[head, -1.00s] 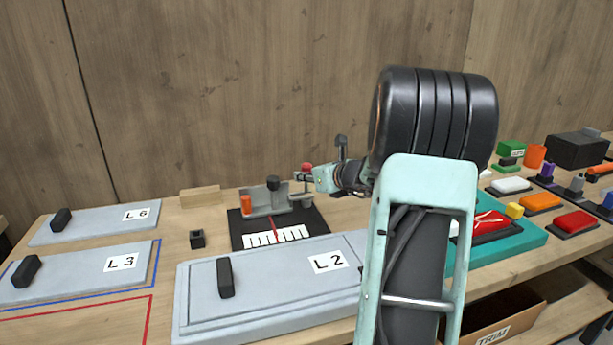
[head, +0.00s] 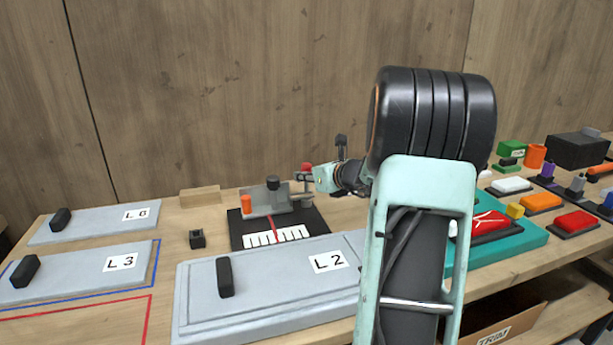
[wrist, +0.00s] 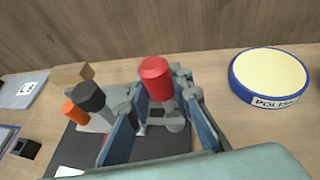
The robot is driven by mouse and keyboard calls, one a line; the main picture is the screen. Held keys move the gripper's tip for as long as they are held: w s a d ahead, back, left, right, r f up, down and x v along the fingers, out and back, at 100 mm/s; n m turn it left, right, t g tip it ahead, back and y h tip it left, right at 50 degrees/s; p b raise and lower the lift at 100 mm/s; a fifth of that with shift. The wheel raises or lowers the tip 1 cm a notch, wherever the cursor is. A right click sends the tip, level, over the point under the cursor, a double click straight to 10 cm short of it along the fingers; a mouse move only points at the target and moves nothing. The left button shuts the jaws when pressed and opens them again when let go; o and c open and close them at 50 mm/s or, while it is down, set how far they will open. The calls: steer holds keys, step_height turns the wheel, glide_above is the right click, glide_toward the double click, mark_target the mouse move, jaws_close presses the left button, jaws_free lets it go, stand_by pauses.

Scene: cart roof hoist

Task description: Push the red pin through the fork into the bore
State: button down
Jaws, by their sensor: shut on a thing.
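The red pin (wrist: 156,78) stands between my gripper's fingertips in the wrist view, its wide red head uppermost. Its red top also shows in the head view (head: 306,167). My gripper (wrist: 160,92) is shut on the pin, with one blue-padded finger on each side. In the head view my gripper (head: 304,178) reaches in from the right, at the right end of a grey fixture (head: 262,203) on a black base. Grey metal parts (wrist: 168,124) show below the pin. The pin's lower end, the fork slots and the bore cannot be made out.
An orange peg (head: 247,202) and a black knob (head: 273,183) stand on the fixture, left of my gripper. A wooden block (head: 200,195) lies behind. Panel L2 (head: 270,280) lies in front. A round POLISH tin (wrist: 268,76) stands to the right in the wrist view.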

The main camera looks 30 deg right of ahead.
mark_target(307, 189)
steer(key=shift+f+b, duration=2)
steer(key=shift+f, duration=0.05)
steer(key=c, duration=1.7)
jaws_free()
steer(key=shift+f, duration=0.1)
steer(key=shift+o, duration=0.2)
steer(key=shift+s, duration=0.15)
steer(key=v, duration=1.2)
steer(key=shift+r, duration=0.25)
